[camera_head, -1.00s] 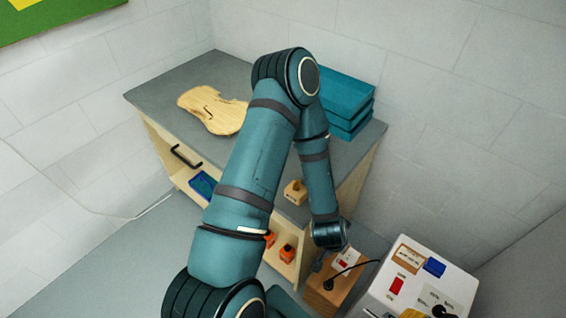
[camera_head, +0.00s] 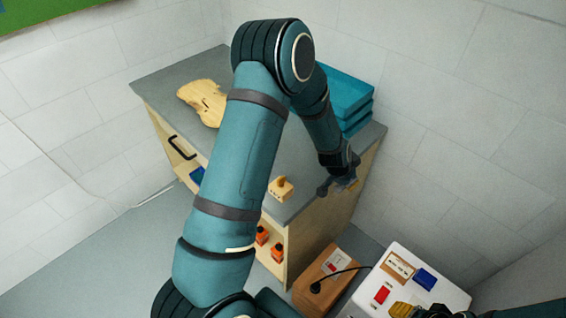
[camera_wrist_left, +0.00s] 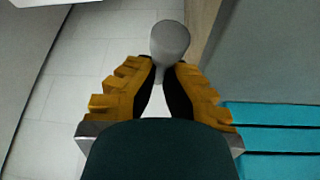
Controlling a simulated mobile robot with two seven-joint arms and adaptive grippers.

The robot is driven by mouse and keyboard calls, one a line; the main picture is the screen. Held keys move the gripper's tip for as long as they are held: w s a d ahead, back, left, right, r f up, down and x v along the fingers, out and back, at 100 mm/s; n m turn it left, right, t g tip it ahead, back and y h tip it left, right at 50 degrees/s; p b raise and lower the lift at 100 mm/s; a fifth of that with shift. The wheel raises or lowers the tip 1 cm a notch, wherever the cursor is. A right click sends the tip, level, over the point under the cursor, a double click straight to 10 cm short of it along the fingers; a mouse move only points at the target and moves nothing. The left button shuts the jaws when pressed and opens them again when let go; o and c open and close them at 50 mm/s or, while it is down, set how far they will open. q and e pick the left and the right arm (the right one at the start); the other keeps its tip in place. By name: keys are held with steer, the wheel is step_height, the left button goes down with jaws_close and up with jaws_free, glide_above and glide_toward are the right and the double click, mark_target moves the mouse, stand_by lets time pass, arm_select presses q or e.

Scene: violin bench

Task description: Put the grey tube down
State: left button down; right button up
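In the left wrist view, a grey tube (camera_wrist_left: 170,42) with a rounded, wider end sits between the yellow-padded fingertips of my left gripper (camera_wrist_left: 164,72). The fingers close in on its narrower part. In the head view, my left gripper (camera_head: 338,178) is at the right front part of the grey workbench (camera_head: 312,207), close to its edge. The tube is too dark and small there to make out clearly. My right gripper (camera_head: 404,310) shows only partly at the bottom right, with a yellow finger in front of the white box; its opening is hidden.
A stack of teal boxes (camera_head: 347,92) stands at the bench's back right. A pale violin plate (camera_head: 203,102) lies at the left, partly behind my arm. A small wooden block with a knob (camera_head: 281,190) stands near the front corner. A wooden box (camera_head: 324,268) and white box (camera_head: 440,285) stand lower right.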

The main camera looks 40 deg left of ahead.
arm_select(q)
steer(key=shift+m+h, duration=0.3)
steer(key=shift+m, duration=0.3)
steer(key=w+a+r, duration=0.1)
steer(key=a, duration=0.1)
steer(key=w+a+r, duration=0.1)
steer(key=a, duration=0.1)
steer(key=w+a+r, duration=0.1)
steer(key=a+r, duration=0.1)
steer(key=shift+w+a+b, duration=0.3)
steer(key=shift+a+b, duration=0.1)
step_height(320, 180, up, 5)
steer(key=m, duration=0.1)
glide_above(314, 157)
steer(key=shift+h, duration=0.4)
step_height(314, 157, down, 10)
steer(key=b, duration=0.2)
steer(key=shift+b, duration=0.35)
steer(key=shift+r, duration=0.1)
steer(key=c, duration=1.1)
jaws_free()
steer(key=shift+c, duration=0.2)
